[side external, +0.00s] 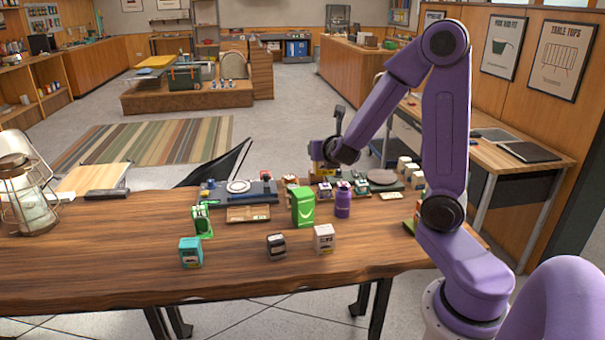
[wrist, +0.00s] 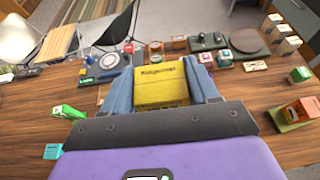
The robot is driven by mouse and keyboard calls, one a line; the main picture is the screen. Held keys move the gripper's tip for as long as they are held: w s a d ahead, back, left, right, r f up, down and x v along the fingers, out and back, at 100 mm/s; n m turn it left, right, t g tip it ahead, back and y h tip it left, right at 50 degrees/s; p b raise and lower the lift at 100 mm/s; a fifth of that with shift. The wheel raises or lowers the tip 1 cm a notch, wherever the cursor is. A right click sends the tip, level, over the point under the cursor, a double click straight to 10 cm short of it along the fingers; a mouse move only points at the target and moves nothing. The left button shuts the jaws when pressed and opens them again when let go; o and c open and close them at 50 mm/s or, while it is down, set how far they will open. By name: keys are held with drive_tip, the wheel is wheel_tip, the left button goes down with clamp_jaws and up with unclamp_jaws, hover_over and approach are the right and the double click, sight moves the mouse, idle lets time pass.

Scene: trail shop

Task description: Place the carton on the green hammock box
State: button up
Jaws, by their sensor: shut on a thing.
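My gripper (wrist: 163,82) is shut on a yellow carton (wrist: 160,86) with dark lettering, its blue fingers on both sides of it. In the side external view my gripper (side external: 325,166) hangs over the back of the wooden table, and the carton shows only in small part there. A tall green box (side external: 303,207) with a white curved mark, which looks like the hammock box, stands upright in front of and below my gripper. The carton is apart from it. In the wrist view I cannot make out this box; my gripper and the carton block the middle.
A purple bottle (side external: 343,201) stands just right of the green box. A teal box (side external: 191,252), a dark box (side external: 276,247) and a white box (side external: 324,238) stand in front. A wooden tray (side external: 248,214) lies to its left. The table's front left is clear.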

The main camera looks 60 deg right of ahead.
drive_tip(key=shift+w+d+f, duration=0.75)
drive_tip(key=shift+w+f, duration=0.95)
drive_tip(key=shift+f, duration=0.25)
drive_tip(key=shift+w+d+f, duration=0.75)
drive_tip(key=shift+w+f, duration=0.95)
drive_tip(key=shift+f, duration=0.3)
drive_tip(key=shift+w+d+f, duration=0.75)
drive_tip(key=shift+w+f, duration=0.95)
drive_tip(key=shift+f, duration=0.25)
drive_tip(key=shift+f, duration=0.1)
drive_tip(key=o, duration=1.1)
